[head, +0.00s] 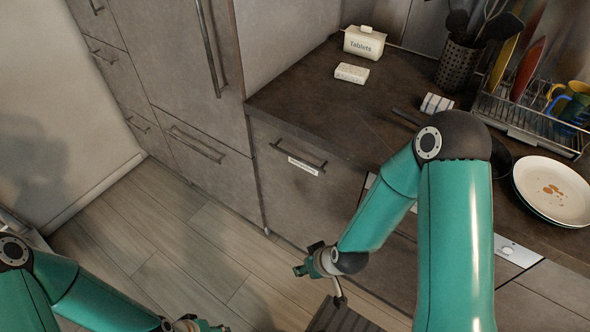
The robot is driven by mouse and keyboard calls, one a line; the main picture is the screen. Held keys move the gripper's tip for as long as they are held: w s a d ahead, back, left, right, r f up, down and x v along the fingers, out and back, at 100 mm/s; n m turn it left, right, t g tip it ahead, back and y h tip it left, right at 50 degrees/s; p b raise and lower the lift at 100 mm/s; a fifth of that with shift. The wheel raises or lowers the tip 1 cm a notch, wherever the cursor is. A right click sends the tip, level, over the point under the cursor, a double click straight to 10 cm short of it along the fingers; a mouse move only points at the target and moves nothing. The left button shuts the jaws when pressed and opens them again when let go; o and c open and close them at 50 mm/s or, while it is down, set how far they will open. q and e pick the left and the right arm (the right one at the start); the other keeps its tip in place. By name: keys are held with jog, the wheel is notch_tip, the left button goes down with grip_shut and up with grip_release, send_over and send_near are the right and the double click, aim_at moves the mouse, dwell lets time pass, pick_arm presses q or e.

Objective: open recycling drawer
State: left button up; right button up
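A grey drawer front (290,205) sits under the left end of the dark counter. It has a dark bar handle (298,155) near its top and a small white label (303,165) just below, too small to read. The drawer looks closed. My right gripper (306,263) is in front of and below the drawer's handle, apart from it; its fingers are small and seen edge-on, so their opening is unclear. My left gripper (200,326) is at the bottom edge, mostly cut off, far from the drawer.
The counter (330,115) holds a tablets box (364,42), a sponge-like block (351,73), a utensil holder (458,65), a dish rack (530,125) and a plate (552,190). Tall cabinets (165,60) stand left. The wooden floor (160,225) before them is clear.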

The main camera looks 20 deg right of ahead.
jog(key=w+n+t+b, duration=0.4)
jog(key=w+b, duration=0.3)
pick_arm(q)
notch_tip(320, 180, down, 26)
jog(key=f+b, duration=0.1)
jog(key=b, duration=1.6)
pick_arm(e)
jog(key=n+t+h, duration=0.5)
jog(key=n+t, duration=0.3)
jog(key=n, duration=0.1)
send_near(297, 157)
jog(key=d+f+v, duration=0.1)
jog(key=v, duration=0.5)
pick_arm(q)
notch_tip(297, 157, up, 12)
jog(key=p, duration=1.2)
jog(key=shift+r, duration=0.25)
pick_arm(e)
jog(key=shift+a+x, duration=0.2)
jog(key=shift+x, duration=2.45)
jog(key=shift+a+x, duration=0.15)
jog(key=shift+x, duration=2.55)
jog(key=shift+a+x, duration=0.2)
jog(key=shift+x, duration=2.45)
jog(key=shift+r, duration=0.1)
